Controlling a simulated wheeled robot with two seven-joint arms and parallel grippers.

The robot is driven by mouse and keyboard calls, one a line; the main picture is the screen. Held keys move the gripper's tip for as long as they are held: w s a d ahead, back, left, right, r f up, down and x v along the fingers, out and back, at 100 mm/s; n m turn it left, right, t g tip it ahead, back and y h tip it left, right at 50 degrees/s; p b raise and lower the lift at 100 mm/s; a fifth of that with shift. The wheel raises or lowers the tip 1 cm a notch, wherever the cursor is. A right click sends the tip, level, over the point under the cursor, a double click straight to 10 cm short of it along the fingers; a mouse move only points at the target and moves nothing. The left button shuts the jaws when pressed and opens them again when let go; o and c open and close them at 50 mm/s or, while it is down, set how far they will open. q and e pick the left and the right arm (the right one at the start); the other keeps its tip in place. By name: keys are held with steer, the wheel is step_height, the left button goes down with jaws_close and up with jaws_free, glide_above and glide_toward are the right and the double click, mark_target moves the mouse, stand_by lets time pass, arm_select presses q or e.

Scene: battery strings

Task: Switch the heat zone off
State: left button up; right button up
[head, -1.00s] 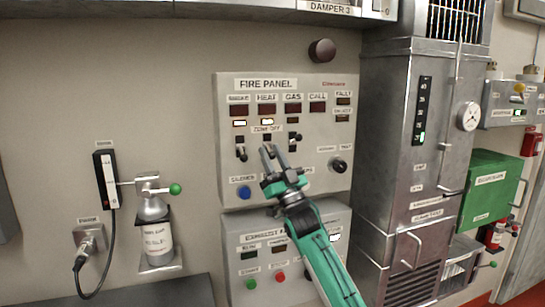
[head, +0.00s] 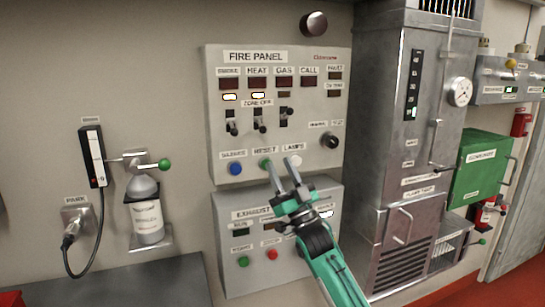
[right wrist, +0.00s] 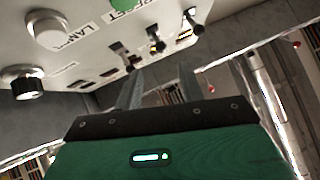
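The fire panel (head: 219,110) is on the wall in the head view. Its heat switch (head: 260,126) is the middle of three toggles under "ZONE OFF"; its lever points down, like the smoke toggle (head: 232,128) to its left. The gas toggle (head: 284,116) is on the right, its lever higher. The lamps under smoke (head: 229,97) and heat (head: 258,96) are lit; the gas one is dark. My right gripper (head: 279,162) is open and empty, below the toggles, in front of the reset and lamps buttons. In the right wrist view the fingers (right wrist: 160,90) are apart. My left gripper is not in view.
The blue silence button (head: 235,169) and black knob (head: 330,141) are on the same panel. The exhaust panel (head: 228,282) is just below. A metal cabinet (head: 385,130) stands close on the right. A bottle with a green-knobbed lever (head: 147,218) hangs left.

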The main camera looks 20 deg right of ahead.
steer(key=shift+v, duration=1.15)
